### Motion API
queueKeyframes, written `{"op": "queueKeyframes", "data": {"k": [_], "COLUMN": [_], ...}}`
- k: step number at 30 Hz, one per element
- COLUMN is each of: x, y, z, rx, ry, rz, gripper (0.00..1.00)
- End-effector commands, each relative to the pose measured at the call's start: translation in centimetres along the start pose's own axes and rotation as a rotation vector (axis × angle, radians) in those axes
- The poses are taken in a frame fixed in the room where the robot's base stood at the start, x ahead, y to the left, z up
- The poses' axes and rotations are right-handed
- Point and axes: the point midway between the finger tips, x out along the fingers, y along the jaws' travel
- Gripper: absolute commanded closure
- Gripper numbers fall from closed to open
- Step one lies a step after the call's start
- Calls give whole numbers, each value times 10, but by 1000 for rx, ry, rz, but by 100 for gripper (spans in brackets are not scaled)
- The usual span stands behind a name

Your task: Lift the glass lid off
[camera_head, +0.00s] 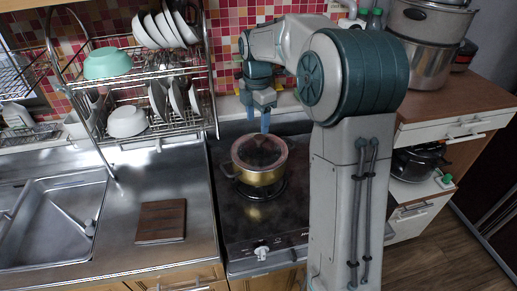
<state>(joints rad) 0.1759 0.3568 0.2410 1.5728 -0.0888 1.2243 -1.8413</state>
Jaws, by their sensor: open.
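The glass lid (259,151) has a reddish rim and a dark knob at its middle. It sits on a gold-coloured pot (257,176) with a side handle, on the dark cooktop (285,225). My gripper (264,122) is open and points down with its bluish fingers. It appears above and behind the lid's far edge, apart from the knob. Its exact height over the lid is hard to tell. My arm column covers the area to the right of the pot.
A wire dish rack (154,72) with plates, bowls and a green bowl (107,63) stands left of my gripper. A brown board (161,221) lies on the steel counter by the sink (52,215). Large steel pots (425,62) stand at the right. The cooktop's front is clear.

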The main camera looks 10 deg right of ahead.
Motion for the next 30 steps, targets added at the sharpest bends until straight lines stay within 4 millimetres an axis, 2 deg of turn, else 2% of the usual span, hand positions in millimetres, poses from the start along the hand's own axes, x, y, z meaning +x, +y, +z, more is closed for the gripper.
{"op": "queueKeyframes", "data": {"k": [3,11,18,27,28,30], "x": [16,36,70,76,76,76], "y": [0,0,0,0,0,0], "z": [0,3,7,7,7,7], "rx": [0,2,2,3,2,3], "ry": [0,0,1,0,0,0], "rz": [-1,-1,-1,2,2,2], "gripper": [43,43,43,43,49,68]}}
